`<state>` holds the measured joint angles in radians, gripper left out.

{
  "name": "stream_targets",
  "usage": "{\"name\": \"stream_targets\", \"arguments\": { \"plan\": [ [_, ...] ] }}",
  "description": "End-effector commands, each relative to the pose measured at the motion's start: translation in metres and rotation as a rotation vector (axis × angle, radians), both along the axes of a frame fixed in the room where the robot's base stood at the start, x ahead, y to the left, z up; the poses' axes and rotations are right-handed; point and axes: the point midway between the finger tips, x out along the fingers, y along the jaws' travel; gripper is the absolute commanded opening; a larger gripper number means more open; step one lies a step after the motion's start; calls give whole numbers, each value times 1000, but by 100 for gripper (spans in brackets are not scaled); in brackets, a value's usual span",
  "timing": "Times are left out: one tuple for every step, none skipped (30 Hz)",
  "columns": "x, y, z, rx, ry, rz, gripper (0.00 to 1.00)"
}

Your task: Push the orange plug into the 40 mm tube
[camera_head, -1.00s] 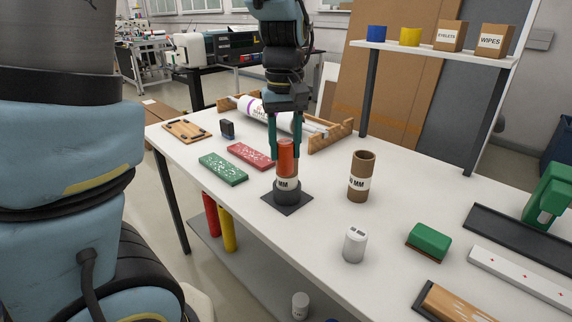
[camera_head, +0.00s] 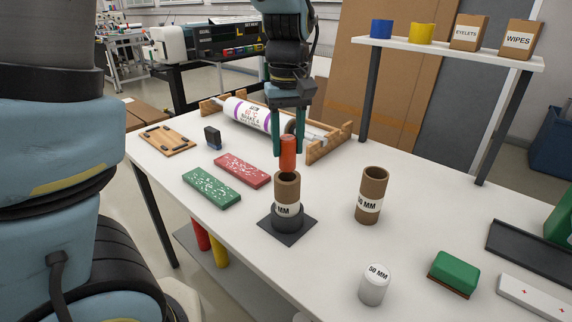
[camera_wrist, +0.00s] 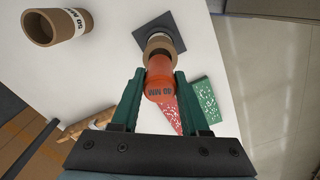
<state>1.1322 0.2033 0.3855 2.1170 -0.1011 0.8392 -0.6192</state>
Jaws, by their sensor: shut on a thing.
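The orange plug (camera_head: 288,153) is held between the fingers of my gripper (camera_head: 289,150), shut on it; it also shows in the wrist view (camera_wrist: 158,78) with a dark MM marking. The brown cardboard tube (camera_head: 287,189) stands upright in a dark round holder on a square base (camera_head: 287,226); its white label shows MM, the number unclear. In the head view the tube's dark mouth is open, and the plug is above and apparently behind it, not inside. In the wrist view the plug hides part of the tube (camera_wrist: 160,42).
A second brown tube (camera_head: 371,195), marked 50 MM, stands to the right. A white 50 MM plug (camera_head: 374,284) is in front of it. Green (camera_head: 211,188) and red (camera_head: 243,170) flat blocks lie left. A wooden cradle with a roll (camera_head: 246,113) is behind.

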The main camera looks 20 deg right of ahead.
Motion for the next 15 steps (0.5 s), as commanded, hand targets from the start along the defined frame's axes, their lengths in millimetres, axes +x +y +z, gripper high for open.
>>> {"name": "stream_targets", "arguments": {
  "plan": [
    [0, 1, -6, 4, 2, 1, 0],
    [0, 1, -10, 3, 1, 1, 0],
    [0, 0, -13, 2, 1, 1, 0],
    [0, 0, -15, 1, 1, 1, 0],
    [0, 0, -17, 1, 1, 1, 0],
    [0, 1, -22, 2, 1, 1, 0],
    [0, 1, -27, 4, 2, 1, 0],
    [0, 2, -31, 4, 2, 2, 0],
    [0, 2, -38, 4, 4, 3, 0],
    [0, 1, -42, 4, 3, 2, 0],
    [0, 2, -46, 5, 4, 2, 0],
    [0, 2, -50, 4, 3, 2, 0],
    [0, 2, -52, 4, 2, 3, 0],
    [0, 2, -53, 3, 2, 3, 0],
    [0, 1, -54, 2, 2, 3, 0]
  ]
}}
